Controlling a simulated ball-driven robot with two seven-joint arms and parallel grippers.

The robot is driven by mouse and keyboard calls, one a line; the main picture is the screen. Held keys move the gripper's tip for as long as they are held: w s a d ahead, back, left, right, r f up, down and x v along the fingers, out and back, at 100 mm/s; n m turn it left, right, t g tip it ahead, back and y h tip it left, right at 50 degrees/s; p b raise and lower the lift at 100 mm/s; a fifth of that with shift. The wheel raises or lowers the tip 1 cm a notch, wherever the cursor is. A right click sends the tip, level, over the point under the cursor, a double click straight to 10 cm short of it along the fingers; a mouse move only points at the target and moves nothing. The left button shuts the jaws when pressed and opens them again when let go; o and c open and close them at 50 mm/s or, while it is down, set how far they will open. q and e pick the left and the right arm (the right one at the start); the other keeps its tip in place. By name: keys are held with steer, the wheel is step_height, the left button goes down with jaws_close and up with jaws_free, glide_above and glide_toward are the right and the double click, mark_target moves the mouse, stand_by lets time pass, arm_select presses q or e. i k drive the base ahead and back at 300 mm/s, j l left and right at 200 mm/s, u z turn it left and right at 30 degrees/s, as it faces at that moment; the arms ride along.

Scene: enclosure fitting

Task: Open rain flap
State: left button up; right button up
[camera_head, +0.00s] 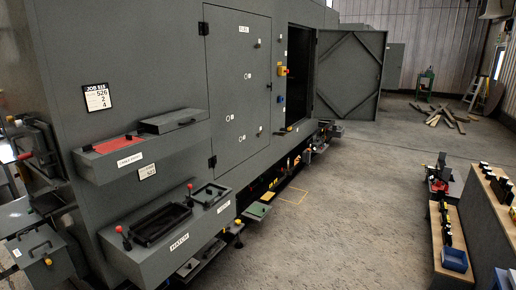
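A large grey enclosure (145,50) fills the left half. No part is readably labelled rain flap, so I cannot tell which it is. The upper ledge has a red panel (117,144) and, to its right, a grey lid-like plate (174,120) lying flat. The lower ledge, labelled HATCH (179,242), carries a black-framed recess (160,222), a small framed tray (208,194) and red-knobbed levers (124,237). Neither of my grippers can be made out in this view.
A tall door (348,75) stands wide open beside a dark doorway (298,75). Low fittings (258,211) jut from the enclosure's base. Benches with parts (449,235) and a blue bin (454,260) stand at right. The concrete floor (345,220) between is clear.

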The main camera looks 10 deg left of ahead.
mark_target(173, 120)
steer(key=i+u, duration=0.35)
steer(key=i, duration=0.3)
steer(key=i+u, duration=0.35)
steer(key=i, duration=0.25)
steer(key=i+j, duration=0.1)
steer(key=i, duration=0.75)
steer(key=j+u, duration=0.05)
